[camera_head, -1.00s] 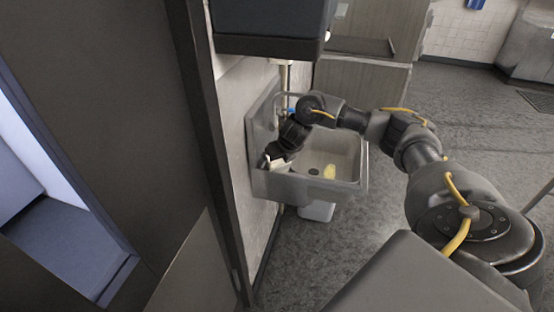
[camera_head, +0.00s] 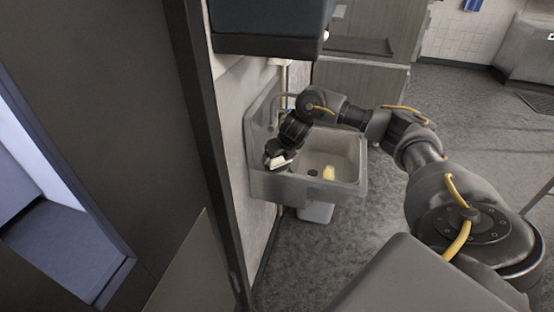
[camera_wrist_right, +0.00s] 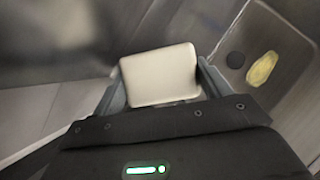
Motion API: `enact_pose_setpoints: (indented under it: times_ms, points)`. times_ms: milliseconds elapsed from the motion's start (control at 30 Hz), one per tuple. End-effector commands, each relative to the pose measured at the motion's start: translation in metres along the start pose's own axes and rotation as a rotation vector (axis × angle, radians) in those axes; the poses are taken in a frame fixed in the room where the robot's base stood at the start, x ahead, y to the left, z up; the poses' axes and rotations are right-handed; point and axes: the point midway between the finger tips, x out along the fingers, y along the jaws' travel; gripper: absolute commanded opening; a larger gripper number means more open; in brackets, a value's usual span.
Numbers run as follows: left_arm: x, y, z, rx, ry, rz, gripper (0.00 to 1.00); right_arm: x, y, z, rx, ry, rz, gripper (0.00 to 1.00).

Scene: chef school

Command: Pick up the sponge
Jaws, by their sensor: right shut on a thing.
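The sponge (camera_wrist_right: 160,72) is a pale cream block with rounded corners. My right gripper (camera_wrist_right: 158,88) is shut on it, with one finger at each side. In the head view, the sponge (camera_head: 282,162) shows as a small pale patch at the right gripper (camera_head: 278,158), over the left front corner of the sink. The wrist partly hides the sponge there. My left gripper is in neither view.
The grey wall sink (camera_head: 325,187) holds a yellow oval thing (camera_head: 329,173) beside the dark drain (camera_head: 313,172). A dark box (camera_head: 268,28) hangs above. A dark door edge (camera_head: 205,150) stands left. Open floor (camera_head: 380,215) lies right.

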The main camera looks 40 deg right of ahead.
Motion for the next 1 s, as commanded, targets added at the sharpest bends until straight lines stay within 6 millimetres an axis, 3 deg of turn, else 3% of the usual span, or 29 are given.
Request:
enact_pose_setpoints:
  times_ms: [333, 800, 1000]
  points:
    - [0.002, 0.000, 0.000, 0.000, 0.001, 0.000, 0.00, -0.052, 0.001, 0.031, 0.000, -0.006, 0.002, 0.51]
    - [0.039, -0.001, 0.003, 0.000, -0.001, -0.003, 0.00, -0.088, -0.089, -0.050, 0.002, 0.001, -0.006, 0.51]
    - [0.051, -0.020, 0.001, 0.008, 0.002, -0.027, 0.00, -0.105, -0.119, -0.077, 0.001, 0.001, -0.004, 0.51]
